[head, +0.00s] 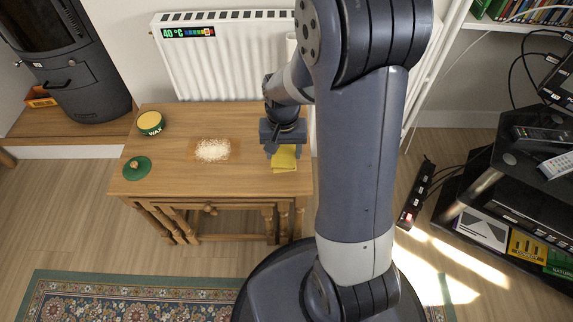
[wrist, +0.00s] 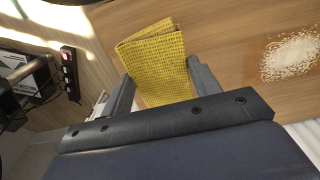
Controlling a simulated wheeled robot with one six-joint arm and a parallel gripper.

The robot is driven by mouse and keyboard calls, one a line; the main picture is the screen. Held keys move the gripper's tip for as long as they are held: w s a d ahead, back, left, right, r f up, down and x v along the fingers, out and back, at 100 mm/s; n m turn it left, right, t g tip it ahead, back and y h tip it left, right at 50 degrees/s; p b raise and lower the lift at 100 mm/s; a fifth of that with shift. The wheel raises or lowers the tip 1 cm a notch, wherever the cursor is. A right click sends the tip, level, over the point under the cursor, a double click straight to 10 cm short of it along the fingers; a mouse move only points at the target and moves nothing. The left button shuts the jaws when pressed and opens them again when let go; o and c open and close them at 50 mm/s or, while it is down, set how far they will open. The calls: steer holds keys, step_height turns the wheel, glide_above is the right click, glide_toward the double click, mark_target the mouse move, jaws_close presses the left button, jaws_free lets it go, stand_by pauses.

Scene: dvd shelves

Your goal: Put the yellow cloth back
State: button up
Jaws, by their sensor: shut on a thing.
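The yellow cloth (wrist: 156,62) is folded, with a woven pattern, and sits between my gripper's fingers in the wrist view. In the head view the yellow cloth (head: 284,161) shows below my gripper (head: 284,147), at the right end of the wooden table (head: 180,178). My gripper (wrist: 157,88) is shut on the cloth. I cannot tell whether the cloth's lower edge touches the tabletop. Part of the cloth is hidden by the gripper in the head view.
A pale crumbly heap (head: 212,149) lies on a brownish patch mid-table. An open yellow wax tin (head: 150,123) and its green lid (head: 137,168) are at the left. A white radiator (head: 225,60) stands behind. A power strip (head: 416,195) lies on the floor at right.

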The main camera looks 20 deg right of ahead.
mark_target(284, 161)
steer(key=shift+f+b, duration=0.8)
steer(key=shift+f, duration=1.6)
steer(key=shift+f, duration=0.15)
steer(key=o, duration=0.9)
step_height(284, 161, up, 12)
steer(key=p, duration=0.4)
steer(key=shift+r, duration=0.2)
